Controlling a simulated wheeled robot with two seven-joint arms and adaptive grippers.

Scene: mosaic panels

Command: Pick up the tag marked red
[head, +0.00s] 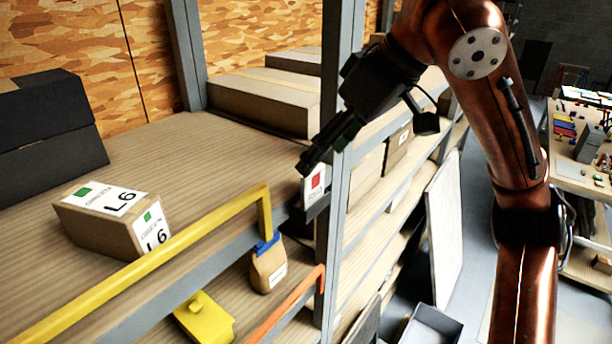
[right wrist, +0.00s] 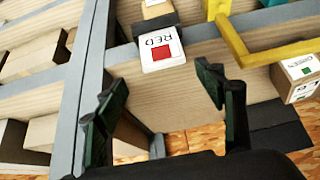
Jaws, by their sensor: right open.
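The red-marked tag is a small white card with a red square. In the head view the tag (head: 314,184) stands in a dark holder on the shelf's front edge, beside the grey upright. In the right wrist view the tag (right wrist: 161,55) reads RED and lies ahead of the fingers, a little apart from them. My right gripper (head: 306,165) comes down from the upper right, its fingertips close to the tag's top edge. In the right wrist view my right gripper (right wrist: 160,93) is open with nothing between its fingers. My left gripper is not in view.
A cardboard box (head: 92,221) with green-marked labels sits on the shelf at left. A yellow rail (head: 160,260) runs along the shelf front. The grey upright (head: 335,110) stands close to my right gripper. Black boxes (head: 50,125) stand farther left.

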